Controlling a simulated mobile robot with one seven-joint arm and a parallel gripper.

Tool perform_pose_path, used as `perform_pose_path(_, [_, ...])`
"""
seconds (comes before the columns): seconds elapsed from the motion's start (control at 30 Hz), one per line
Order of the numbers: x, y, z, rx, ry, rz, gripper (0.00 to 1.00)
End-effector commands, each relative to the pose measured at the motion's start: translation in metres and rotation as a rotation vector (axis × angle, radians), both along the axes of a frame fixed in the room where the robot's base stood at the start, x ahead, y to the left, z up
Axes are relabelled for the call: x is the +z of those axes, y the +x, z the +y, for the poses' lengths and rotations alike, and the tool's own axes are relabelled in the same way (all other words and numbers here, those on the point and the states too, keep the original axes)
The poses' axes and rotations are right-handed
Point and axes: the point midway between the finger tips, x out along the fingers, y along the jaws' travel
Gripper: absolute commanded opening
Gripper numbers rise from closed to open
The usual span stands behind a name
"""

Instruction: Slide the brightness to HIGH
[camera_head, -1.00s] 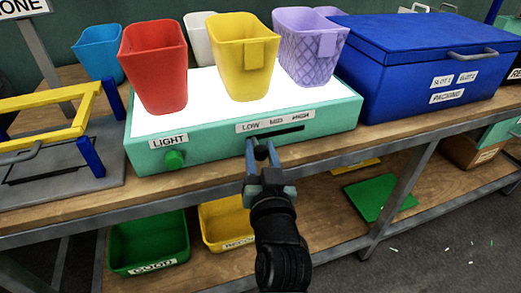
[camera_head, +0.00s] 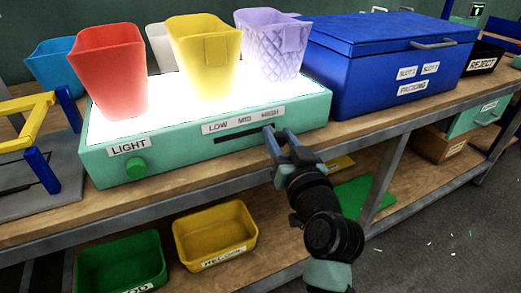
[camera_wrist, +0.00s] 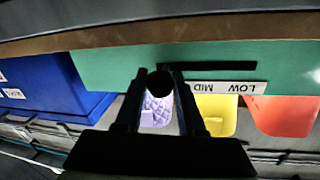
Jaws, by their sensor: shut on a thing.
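The teal light box (camera_head: 190,158) stands on the bench with a glowing white top. Its front has a dark slot (camera_head: 240,136) under the label strip LOW, MID, HIGH (camera_head: 243,120), and a green knob (camera_head: 136,168) under LIGHT. My gripper (camera_head: 279,137) is at the right end of the slot, below HIGH. In the wrist view, which is upside down, my gripper (camera_wrist: 158,82) has its fingers on both sides of the black slider knob (camera_wrist: 158,88). LOW and MID show there, while HIGH is hidden. The knob is mostly hidden by the fingers in the head view.
Red (camera_head: 108,75), yellow (camera_head: 204,60) and lilac (camera_head: 270,45) bins stand on the lit top. A blue chest (camera_head: 340,80) is just right of the box. The shelf below holds a green bin (camera_head: 122,262) and a yellow bin (camera_head: 215,233).

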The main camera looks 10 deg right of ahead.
Motion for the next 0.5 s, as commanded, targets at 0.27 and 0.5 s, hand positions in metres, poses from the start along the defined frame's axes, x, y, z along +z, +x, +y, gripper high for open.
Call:
perform_pose_path(0.27, [0.0006,0.0001,-0.0059,-0.011,-0.002,0.000,0.00])
perform_pose_path(0.5, [0.0008,0.0001,-0.0049,-0.010,-0.002,0.000,0.69])
